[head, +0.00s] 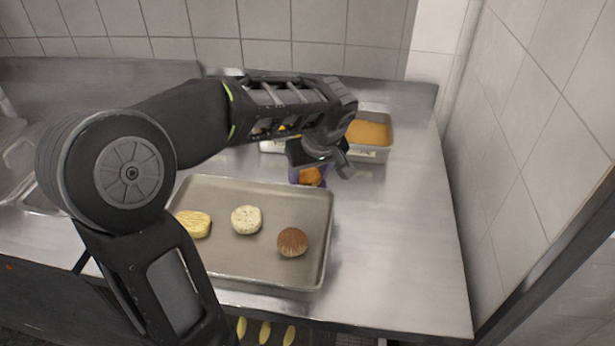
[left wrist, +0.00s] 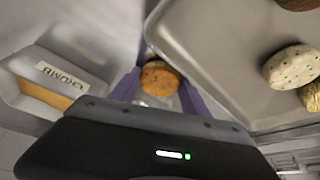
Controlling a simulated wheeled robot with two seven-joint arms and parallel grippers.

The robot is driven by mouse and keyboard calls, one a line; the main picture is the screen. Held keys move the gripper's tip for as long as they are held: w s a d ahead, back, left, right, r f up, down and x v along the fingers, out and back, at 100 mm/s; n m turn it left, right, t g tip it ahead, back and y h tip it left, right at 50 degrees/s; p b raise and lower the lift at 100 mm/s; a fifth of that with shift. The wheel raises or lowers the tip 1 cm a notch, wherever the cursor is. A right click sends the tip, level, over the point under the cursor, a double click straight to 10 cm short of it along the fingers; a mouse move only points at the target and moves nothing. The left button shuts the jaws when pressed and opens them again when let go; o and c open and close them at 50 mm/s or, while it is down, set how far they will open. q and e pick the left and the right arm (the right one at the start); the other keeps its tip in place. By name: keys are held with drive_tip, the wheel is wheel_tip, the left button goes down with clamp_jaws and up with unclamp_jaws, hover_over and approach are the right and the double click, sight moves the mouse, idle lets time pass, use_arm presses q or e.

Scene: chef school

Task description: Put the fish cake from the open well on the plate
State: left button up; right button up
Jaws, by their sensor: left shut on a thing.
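An orange, round, breaded-looking fish cake (head: 309,177) is at my left gripper (head: 312,172), just behind the steel tray's back edge. In the left wrist view the same cake (left wrist: 160,79) sits between the two purple fingers. My left gripper (left wrist: 158,88) is shut on it. Whether the cake touches the counter is hard to tell. A steel container (head: 388,150) with orange contents stands behind the gripper, its left part hidden by my arm. I see no clear plate. My right gripper is not in view.
A steel tray (head: 320,212) in front holds a yellow cake (head: 194,224), a speckled white cake (head: 246,220) and a brown cake (head: 292,242). The counter (head: 400,250) is clear at right, beside a tiled wall.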

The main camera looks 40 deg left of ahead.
sight(309, 176)
use_arm(q)
drive_tip(key=c, duration=0.3)
wheel_tip(309, 176, up, 10)
idle(0.5)
idle(0.4)
drive_tip(key=shift+r+p, duration=0.55)
